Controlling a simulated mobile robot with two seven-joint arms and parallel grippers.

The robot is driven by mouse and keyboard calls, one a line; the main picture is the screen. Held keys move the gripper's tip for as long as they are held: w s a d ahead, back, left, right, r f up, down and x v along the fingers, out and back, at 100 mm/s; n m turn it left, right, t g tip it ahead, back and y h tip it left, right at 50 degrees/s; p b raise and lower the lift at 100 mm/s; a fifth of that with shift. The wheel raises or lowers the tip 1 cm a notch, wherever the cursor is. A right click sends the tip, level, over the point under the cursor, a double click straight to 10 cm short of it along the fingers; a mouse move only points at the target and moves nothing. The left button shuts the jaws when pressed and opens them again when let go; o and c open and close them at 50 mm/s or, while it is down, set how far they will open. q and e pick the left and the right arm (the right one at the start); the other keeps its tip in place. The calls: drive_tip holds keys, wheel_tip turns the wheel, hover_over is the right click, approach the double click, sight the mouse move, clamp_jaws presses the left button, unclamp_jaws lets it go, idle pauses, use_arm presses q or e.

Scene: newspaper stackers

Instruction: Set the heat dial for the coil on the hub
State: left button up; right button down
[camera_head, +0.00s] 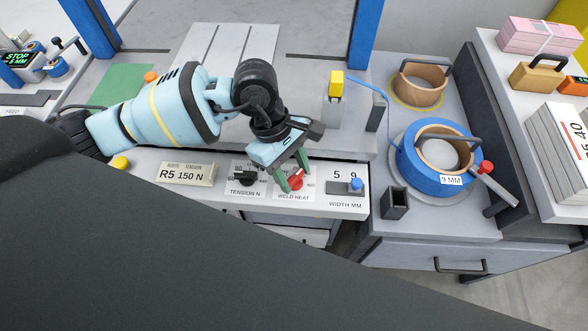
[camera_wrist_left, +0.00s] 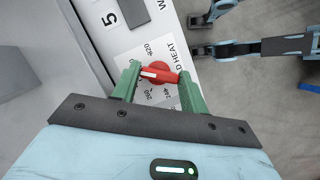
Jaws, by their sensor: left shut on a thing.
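The red WELD HEAT dial (camera_head: 297,182) sits on the front panel (camera_head: 222,199). My left gripper (camera_head: 292,179) reaches down to it and is shut on it, a green finger at each side. In the left wrist view the dial (camera_wrist_left: 158,70) shows a white pointer line lying nearly level across the picture, between the fingers of the gripper (camera_wrist_left: 160,84). Scale numbers are partly hidden around it. The blue coil (camera_head: 413,171) lies around the hub at the right, tagged 9 MM (camera_head: 451,180). My right gripper is not seen.
Left of the dial are the black TENSION N knob (camera_head: 247,178) and a plate reading R5 150 N (camera_head: 187,173). A black cup (camera_head: 395,204) and a tan coil (camera_head: 419,85) stand nearby.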

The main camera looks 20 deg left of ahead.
use_arm(q)
drive_tip(key=shift+f+m+g+b, duration=0.1)
drive_tip(key=shift+m+g+b, duration=0.4)
drive_tip(key=shift+m, duration=0.3)
drive_tip(key=shift+y, duration=0.3)
drive_tip(key=o, duration=0.8)
drive_tip(key=shift+o, duration=0.9)
drive_tip(key=v, duration=0.8)
drive_tip(key=shift+b, duration=0.3)
drive_tip(key=shift+s, duration=0.1)
